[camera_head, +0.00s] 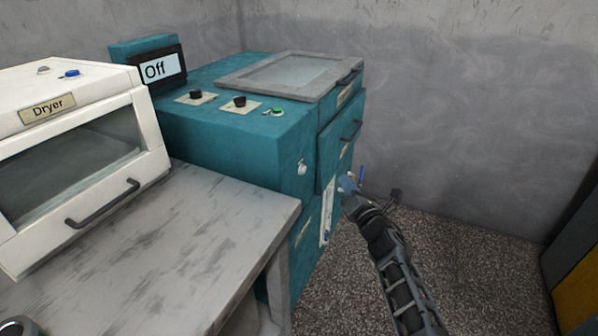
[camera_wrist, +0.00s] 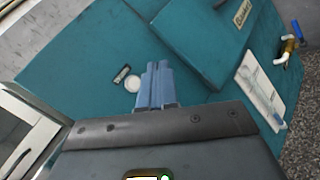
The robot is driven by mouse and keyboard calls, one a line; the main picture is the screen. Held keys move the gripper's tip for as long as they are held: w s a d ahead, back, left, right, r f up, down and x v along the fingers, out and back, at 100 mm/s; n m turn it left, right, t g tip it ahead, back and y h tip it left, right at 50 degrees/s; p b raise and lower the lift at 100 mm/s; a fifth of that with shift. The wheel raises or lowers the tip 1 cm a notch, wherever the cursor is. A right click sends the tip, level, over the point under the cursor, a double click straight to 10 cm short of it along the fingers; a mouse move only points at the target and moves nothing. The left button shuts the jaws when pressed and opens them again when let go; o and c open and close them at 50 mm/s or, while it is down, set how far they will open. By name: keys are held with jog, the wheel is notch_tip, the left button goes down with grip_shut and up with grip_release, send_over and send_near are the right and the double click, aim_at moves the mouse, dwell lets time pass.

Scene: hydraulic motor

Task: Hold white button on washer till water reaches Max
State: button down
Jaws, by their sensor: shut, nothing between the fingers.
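The teal washer (camera_head: 240,133) stands in the corner. Its white button (camera_head: 302,168) is on the side panel facing me. The button also shows in the wrist view (camera_wrist: 132,83) as a small white disc beside a small label, just left of the fingers. My gripper (camera_head: 347,184) is shut and empty, with its blue fingers (camera_wrist: 155,64) together. In the head view it is right of the button, in front of the panel. I see no contact with the button. A narrow white level gauge (camera_wrist: 260,88) is on the panel; its water level and Max mark are too small to read.
A tap with a blue handle (camera_wrist: 297,31) sticks out beyond the gauge. The washer's display (camera_head: 160,68) reads Off. A white dryer (camera_head: 80,150) stands on a grey table (camera_head: 215,215) at the left. The floor (camera_head: 480,260) at the right is clear.

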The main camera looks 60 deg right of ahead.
aim_at(303, 170)
jog(key=w+b, duration=0.5)
jog(key=w, duration=0.3)
jog(key=shift+w+a, duration=0.35)
jog(key=shift+w, duration=0.05)
jog(key=shift+w, duration=0.2)
dwell(1.9)
jog(key=shift+w+b, duration=0.2)
jog(key=shift+b, duration=0.15)
jog(key=shift+w+a, duration=0.1)
jog(key=shift+w, duration=0.3)
dwell(4.0)
